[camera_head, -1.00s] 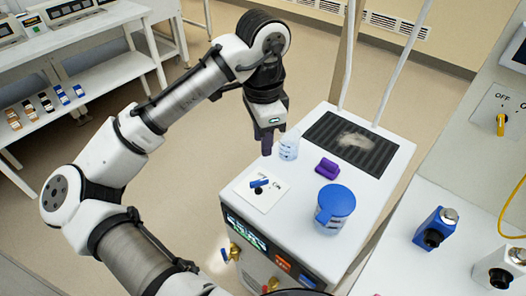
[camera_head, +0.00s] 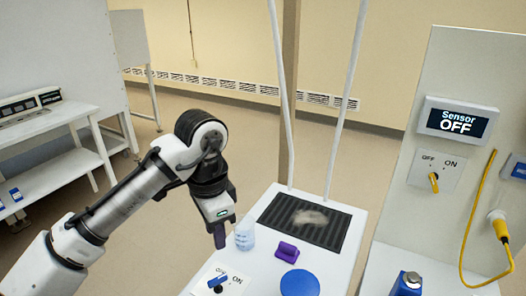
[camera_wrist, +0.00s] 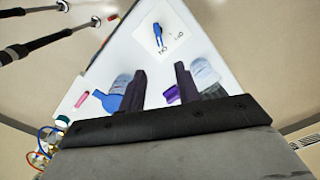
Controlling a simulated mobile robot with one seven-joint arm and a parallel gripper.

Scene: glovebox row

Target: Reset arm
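My arm reaches in from the left in the head view, bent at the elbow, with my gripper (camera_head: 219,240) pointing down over the white cart. The gripper is just left of a clear bottle (camera_head: 245,235) in that view. The bottle (camera_wrist: 204,73) shows beyond the right finger, and a blue-lidded container (camera_wrist: 112,98) beside the left one.
The white cart top (camera_head: 262,258) bears a purple block (camera_head: 287,252), a blue switch (camera_head: 217,281), a blue lid (camera_head: 300,283) and a dark ribbed mat (camera_head: 303,224). Two pale poles rise behind it. At right, a panel carries a "Sensor OFF" display (camera_head: 458,120) and a yellow switch (camera_head: 433,182).

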